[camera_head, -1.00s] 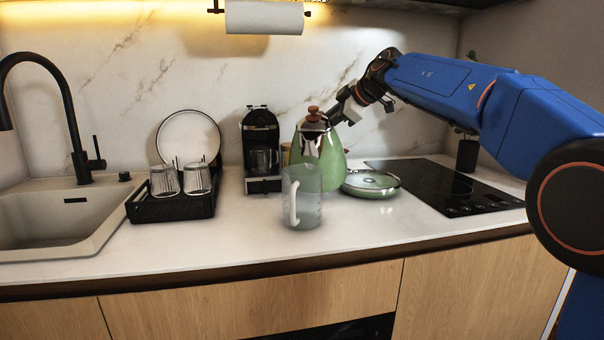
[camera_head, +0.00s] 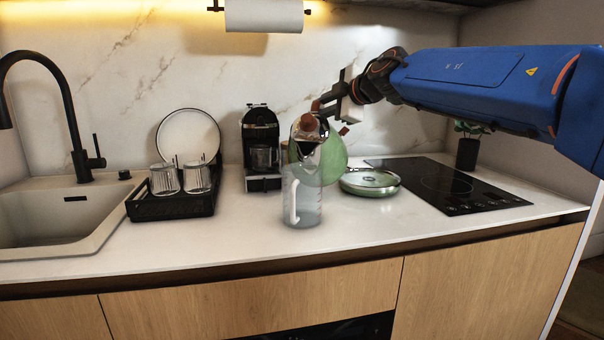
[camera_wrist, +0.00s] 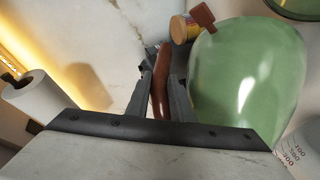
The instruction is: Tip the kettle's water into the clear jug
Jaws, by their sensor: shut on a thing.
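The green kettle (camera_head: 333,160) is held up behind the clear jug, tilted with its dark opening facing forward and down over the jug. It fills the right of the wrist view (camera_wrist: 245,85). The clear jug (camera_head: 309,203) stands upright on the counter, its white handle to the left; its marked side shows at the lower right of the wrist view (camera_wrist: 297,158). My gripper (camera_head: 328,104) is shut on the kettle's brown handle (camera_wrist: 161,82), which lies between the fingers in the wrist view. Whether water is flowing cannot be told.
A green lidded pan (camera_head: 369,183) sits right of the jug by the black hob (camera_head: 440,187). A coffee machine (camera_head: 261,148) stands behind left. A black rack (camera_head: 172,206) with glasses and a plate is beside the sink (camera_head: 45,222). The counter front is clear.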

